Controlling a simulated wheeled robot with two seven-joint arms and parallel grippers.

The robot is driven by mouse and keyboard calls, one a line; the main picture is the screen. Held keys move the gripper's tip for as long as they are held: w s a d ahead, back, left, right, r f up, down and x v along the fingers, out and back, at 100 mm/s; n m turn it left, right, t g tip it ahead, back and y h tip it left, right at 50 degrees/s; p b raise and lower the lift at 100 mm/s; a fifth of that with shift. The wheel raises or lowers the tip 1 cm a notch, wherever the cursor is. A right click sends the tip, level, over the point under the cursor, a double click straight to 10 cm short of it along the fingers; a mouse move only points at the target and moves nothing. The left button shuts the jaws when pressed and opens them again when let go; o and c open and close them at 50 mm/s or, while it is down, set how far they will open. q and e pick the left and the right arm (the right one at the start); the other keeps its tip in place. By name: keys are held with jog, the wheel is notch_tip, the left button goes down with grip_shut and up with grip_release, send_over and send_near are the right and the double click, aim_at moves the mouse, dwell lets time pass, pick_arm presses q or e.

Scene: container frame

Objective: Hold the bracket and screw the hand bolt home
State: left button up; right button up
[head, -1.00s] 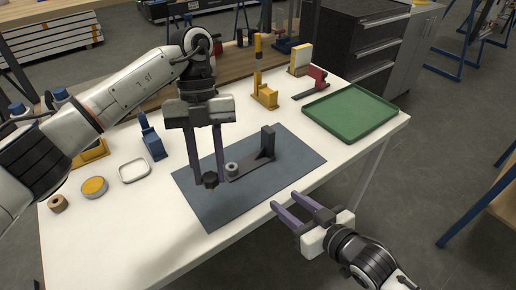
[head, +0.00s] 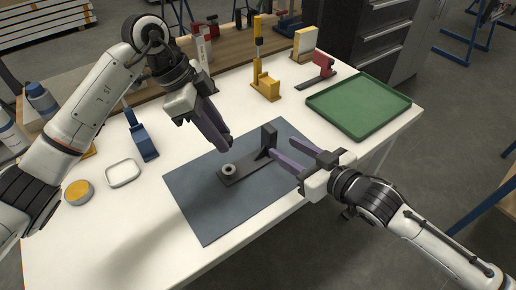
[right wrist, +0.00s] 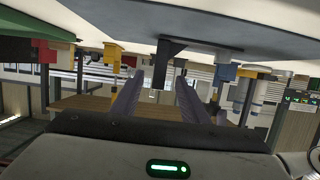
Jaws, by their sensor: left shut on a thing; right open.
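The dark bracket (head: 245,172) lies on the blue-grey mat (head: 203,215), with an upright plate at its far right end and a light round boss (head: 228,169) at its near left end. My left gripper (head: 226,143) is above and behind the boss, tilted, its fingers close together on the hand bolt, which is largely hidden in the head view. My right gripper (head: 281,147) is open and empty, its fingers pointing at the upright plate from the right. In the right wrist view the plate (right wrist: 166,65) appears between the fingertips, just beyond them.
A green tray (head: 358,106) is at the table's right. A white dish (head: 124,173) and a yellow-topped tin (head: 78,192) are at left. The front mat is clear.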

jog(key=x, duration=1.2)
grip_shut()
pick_arm(q)
send_over(225, 169)
jog(key=shift+f, duration=2.45)
